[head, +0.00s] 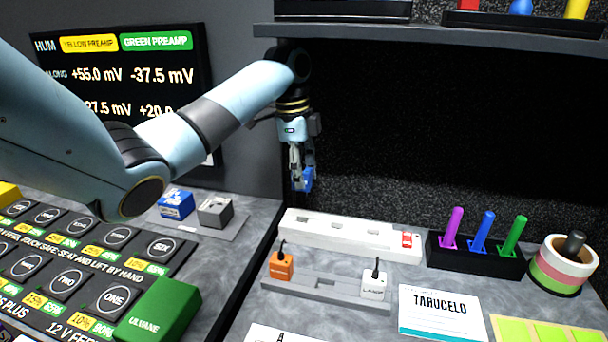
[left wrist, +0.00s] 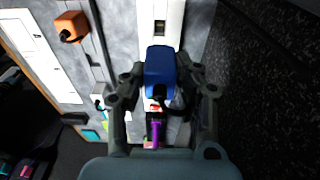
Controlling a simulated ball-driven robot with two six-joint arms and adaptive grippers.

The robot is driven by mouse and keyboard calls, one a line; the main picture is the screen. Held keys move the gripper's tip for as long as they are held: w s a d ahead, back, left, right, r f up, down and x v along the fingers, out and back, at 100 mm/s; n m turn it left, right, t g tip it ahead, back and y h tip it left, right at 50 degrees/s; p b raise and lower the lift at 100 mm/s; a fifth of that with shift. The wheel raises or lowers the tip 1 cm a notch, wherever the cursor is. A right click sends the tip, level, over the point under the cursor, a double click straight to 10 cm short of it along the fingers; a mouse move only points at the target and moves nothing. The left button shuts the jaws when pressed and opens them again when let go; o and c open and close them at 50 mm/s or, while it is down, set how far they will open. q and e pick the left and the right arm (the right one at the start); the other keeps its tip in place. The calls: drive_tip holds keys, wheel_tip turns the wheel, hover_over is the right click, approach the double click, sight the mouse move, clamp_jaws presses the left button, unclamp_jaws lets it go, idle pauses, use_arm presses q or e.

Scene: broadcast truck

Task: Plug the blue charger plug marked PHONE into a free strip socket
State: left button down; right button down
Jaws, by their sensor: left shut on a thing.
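My left gripper (head: 302,178) hangs down above the back left end of the power strip. It is shut on the blue plug (head: 307,180), which is held in the air. In the left wrist view the blue plug (left wrist: 160,70) sits between the two fingers (left wrist: 163,80); no marking on it is readable. The white power strip (head: 350,236) lies below, with several sockets along its top and a red switch at its right end. I see no plug in its visible sockets. In the left wrist view the strip (left wrist: 172,12) runs behind the plug, partly hidden. My right gripper is not in view.
An orange plug (head: 281,266) and a white plug marked LAMP (head: 375,284) stand in a grey holder (head: 325,289) in front of the strip. A pen rack (head: 475,262) and tape rolls (head: 562,268) stand right. A shelf (head: 440,35) overhangs the back.

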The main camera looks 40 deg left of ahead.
sight(302, 194)
use_arm(q)
drive_tip(key=shift+r+p, duration=0.15)
drive_tip(key=shift+p, duration=0.35)
drive_tip(key=shift+f, duration=0.35)
wheel_tip(302, 194, down, 5)
drive_tip(key=shift+r+b, duration=0.1)
drive_tip(key=shift+b, duration=1)
drive_tip(key=shift+f, duration=0.25)
drive_tip(key=shift+p, duration=0.4)
